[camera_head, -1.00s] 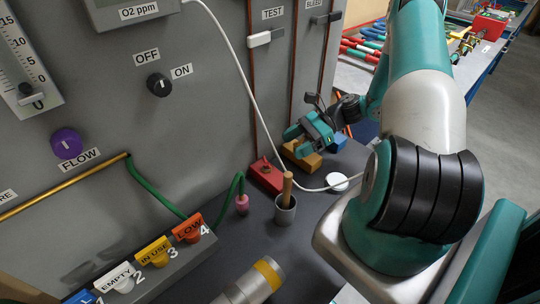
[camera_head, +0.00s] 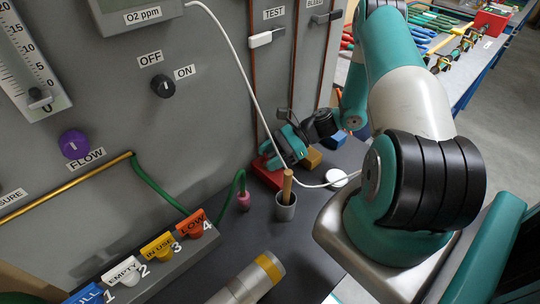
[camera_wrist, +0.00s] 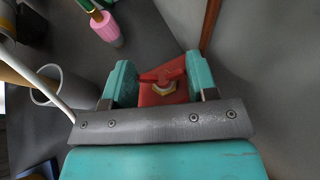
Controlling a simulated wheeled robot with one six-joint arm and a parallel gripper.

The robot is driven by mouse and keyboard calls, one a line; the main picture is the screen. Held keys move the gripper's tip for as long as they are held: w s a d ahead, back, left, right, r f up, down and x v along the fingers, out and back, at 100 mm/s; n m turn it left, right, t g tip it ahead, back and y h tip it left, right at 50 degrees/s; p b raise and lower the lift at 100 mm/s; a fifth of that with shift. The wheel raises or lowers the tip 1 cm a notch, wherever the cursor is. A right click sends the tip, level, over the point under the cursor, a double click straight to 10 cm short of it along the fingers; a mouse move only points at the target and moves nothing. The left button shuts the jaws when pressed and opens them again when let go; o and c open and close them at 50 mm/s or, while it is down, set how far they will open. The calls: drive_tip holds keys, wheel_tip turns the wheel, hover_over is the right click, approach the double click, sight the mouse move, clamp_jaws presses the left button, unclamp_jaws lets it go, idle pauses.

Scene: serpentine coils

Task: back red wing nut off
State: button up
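The red wing nut (camera_wrist: 158,77) sits above a pale yellowish ring on a red block (camera_wrist: 176,98) in the wrist view. My gripper (camera_wrist: 161,72) is open, with its two teal fingers to either side of the wing nut. Gaps show between the fingers and the nut, and I see no clear contact. In the head view my gripper (camera_head: 284,150) is over the red block (camera_head: 266,177), which stands on the dark bench near the grey panel. The gripper hides the wing nut there.
A grey cup (camera_head: 286,208) with a wooden stick stands close in front of the red block. A yellow-brown block (camera_head: 311,158) and a blue block (camera_head: 336,140) are to its right. A white cable (camera_head: 256,98) hangs nearby. A pink fitting (camera_head: 243,200) on a green hose is left.

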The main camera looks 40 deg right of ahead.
drive_tip(key=shift+w+f+n+g+b, duration=0.15)
drive_tip(key=shift+n+g+b, duration=0.3)
drive_tip(key=shift+n+g, duration=0.3)
drive_tip(key=shift+n+g+y, duration=0.3)
drive_tip(key=shift+n+g, duration=0.55)
drive_tip(key=shift+g, duration=0.3)
drive_tip(key=o, duration=0.7)
drive_tip(key=shift+d, duration=0.1)
drive_tip(key=shift+c, duration=0.2)
drive_tip(key=shift+r+t, duration=0.2)
drive_tip(key=shift+t, duration=0.1)
